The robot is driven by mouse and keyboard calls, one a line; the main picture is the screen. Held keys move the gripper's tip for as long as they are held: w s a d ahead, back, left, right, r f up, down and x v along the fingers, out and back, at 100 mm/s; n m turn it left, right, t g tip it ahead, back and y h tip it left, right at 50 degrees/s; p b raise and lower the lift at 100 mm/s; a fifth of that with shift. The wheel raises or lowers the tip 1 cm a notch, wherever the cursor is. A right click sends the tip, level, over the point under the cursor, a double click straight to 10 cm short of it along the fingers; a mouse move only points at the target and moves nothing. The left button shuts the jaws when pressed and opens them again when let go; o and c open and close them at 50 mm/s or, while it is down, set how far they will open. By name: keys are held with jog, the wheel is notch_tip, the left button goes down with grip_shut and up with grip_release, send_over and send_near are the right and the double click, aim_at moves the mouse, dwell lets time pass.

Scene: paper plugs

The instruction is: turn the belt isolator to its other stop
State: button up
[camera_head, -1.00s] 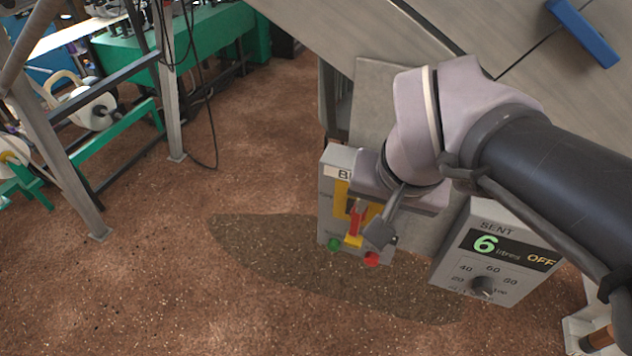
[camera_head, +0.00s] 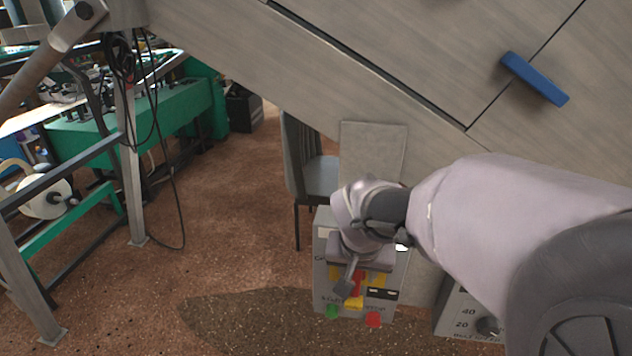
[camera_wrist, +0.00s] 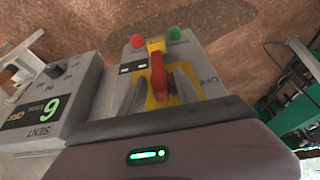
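The belt isolator is a red handle (camera_head: 358,284) with a yellow tip on a yellow plate, on the front of a grey box (camera_head: 323,240). The handle points down toward a green and a red button in the head view. In the wrist view, which is upside down, the handle (camera_wrist: 158,76) stands between the two grey fingers of my gripper (camera_wrist: 158,92). The fingers are apart, with a gap visible on each side of the handle. An OFF label (camera_wrist: 208,80) is beside the plate. In the head view my gripper (camera_head: 357,282) partly covers the plate.
A sloping panel with a blue handle (camera_head: 535,78) is above. A chair (camera_head: 310,165) stands behind the box.

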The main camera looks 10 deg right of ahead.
jog(key=shift+w+f, duration=0.1)
jog(key=shift+f, duration=0.2)
grip_shut()
